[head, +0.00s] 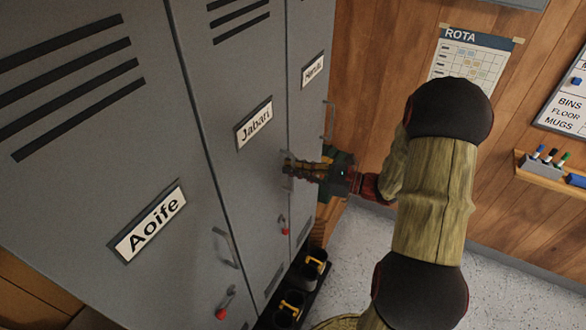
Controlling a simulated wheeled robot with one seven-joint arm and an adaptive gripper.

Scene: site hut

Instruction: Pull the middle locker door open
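The middle locker door (249,165) is grey, with vent slots at its top and a name plate reading "Jabari" (254,123). It looks closed and in line with the doors beside it. Its handle (287,181) is near its right edge and partly hidden by my gripper. My gripper (288,169) reaches in from the right, with its fingertips at that handle. I cannot tell whether the fingers are closed on the handle or only beside it. A red-tipped latch or key (284,229) hangs lower on the same door.
The left locker door, "Aoife" (148,223), and the right locker door (312,90) look closed. Dark boots with yellow loops (290,308) stand on a tray by the lockers' foot. A pen ledge (549,170) juts from the wooden wall. Speckled floor (350,265) shows clear at right.

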